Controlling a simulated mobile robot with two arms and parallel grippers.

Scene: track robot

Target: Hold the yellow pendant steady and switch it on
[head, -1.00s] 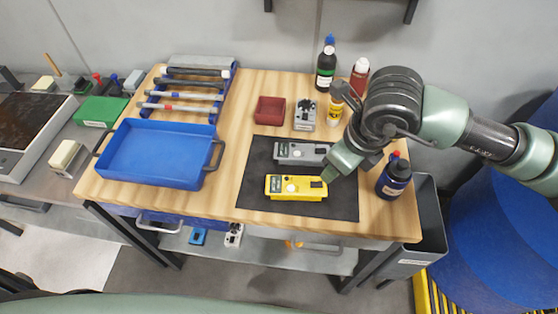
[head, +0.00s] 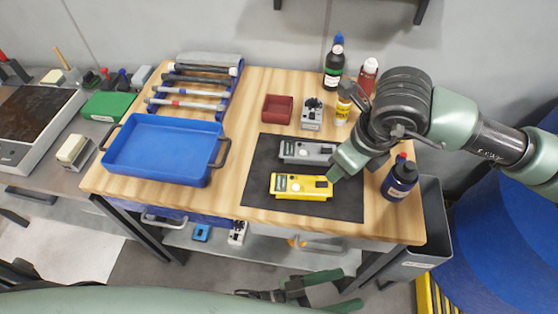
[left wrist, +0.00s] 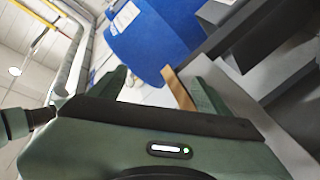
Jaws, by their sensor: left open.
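The yellow pendant (head: 300,186) lies flat on a dark mat (head: 262,203) near the table's front edge, with a small screen, a white round part and a dark patch on its face. A similar grey pendant (head: 308,152) lies just behind it. My right gripper (head: 335,173) reaches down at the yellow pendant's right end; its jaws are mostly hidden, and I cannot tell whether they touch. My left gripper (head: 345,289) is open and empty, low in front of the table; its two spread fingers show in the left wrist view (left wrist: 160,90).
A blue tray (head: 118,160) and a tool rack (head: 218,110) occupy the table's left. A red box (head: 278,108), a grey device (head: 312,113) and several bottles stand behind the mat. A dark blue bottle (head: 399,180) stands right of my right gripper. A grey bin (head: 430,215) is beside the table.

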